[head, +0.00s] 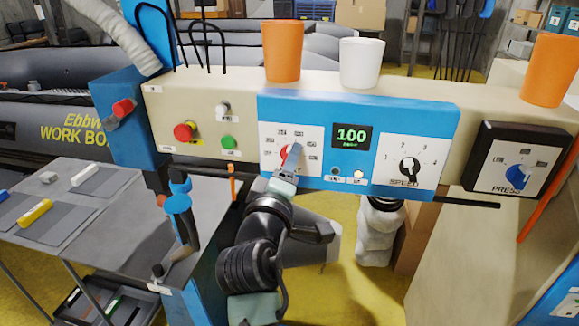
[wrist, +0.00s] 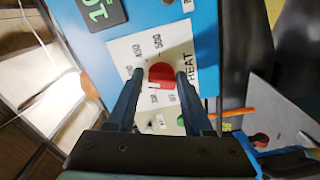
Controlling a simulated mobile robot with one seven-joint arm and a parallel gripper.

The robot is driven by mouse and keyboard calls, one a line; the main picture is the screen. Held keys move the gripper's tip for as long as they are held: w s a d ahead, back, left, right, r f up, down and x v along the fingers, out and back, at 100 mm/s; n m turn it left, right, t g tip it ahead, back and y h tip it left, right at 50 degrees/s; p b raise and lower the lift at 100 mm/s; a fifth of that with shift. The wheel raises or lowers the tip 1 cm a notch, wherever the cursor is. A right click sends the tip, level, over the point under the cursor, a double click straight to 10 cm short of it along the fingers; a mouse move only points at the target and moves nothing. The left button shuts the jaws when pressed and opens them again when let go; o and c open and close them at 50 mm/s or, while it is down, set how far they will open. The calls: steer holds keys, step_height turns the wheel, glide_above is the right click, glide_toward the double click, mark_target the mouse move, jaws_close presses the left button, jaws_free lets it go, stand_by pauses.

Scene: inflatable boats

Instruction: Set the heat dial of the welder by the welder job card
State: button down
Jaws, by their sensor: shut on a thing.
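The welder's blue front panel (head: 358,106) holds the heat dial, a red knob (head: 285,153), on a white plate with a ring of small labels. My gripper (head: 288,166) reaches up to it from below and hides part of the knob and plate. In the wrist view my gripper (wrist: 159,80) has one finger on each side of the red knob (wrist: 162,75), shut on it; the word HEAT is beside it. A green display (head: 351,135) reads 100. I cannot make out the knob's exact setting. I cannot identify the job card in either view.
A black speed dial (head: 408,166) and a blue press dial (head: 518,177) are to the right. Red (head: 184,132) and green (head: 229,142) buttons are to the left. Orange (head: 283,50) and white (head: 360,62) cups stand on top. A grey table (head: 120,225) is at left.

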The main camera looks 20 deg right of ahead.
stand_by(0.3)
steer(key=shift+c, duration=1.5)
jaws_free()
steer(key=b+v, duration=0.3)
steer(key=v, duration=1)
steer(key=a+r+m+t+y, duration=0.2)
steer(key=a+r+t, duration=0.1)
steer(key=r, duration=0.4)
steer(key=a+r+m+t+y, duration=0.1)
steer(key=a+r+m+t, duration=0.15)
steer(key=r, duration=0.45)
steer(key=s+a+r+m+t+y, duration=0.1)
steer(key=s+a+r+t+y, duration=0.2)
steer(key=s+r, duration=0.2)
steer(key=s+a+r+m+t+y, duration=0.1)
steer(key=s+a+r+t+y, duration=0.3)
steer(key=r, duration=0.6)
steer(key=shift+s+r+m, duration=0.3)
steer(key=shift+s+m, duration=0.05)
steer(key=shift+s, duration=0.25)
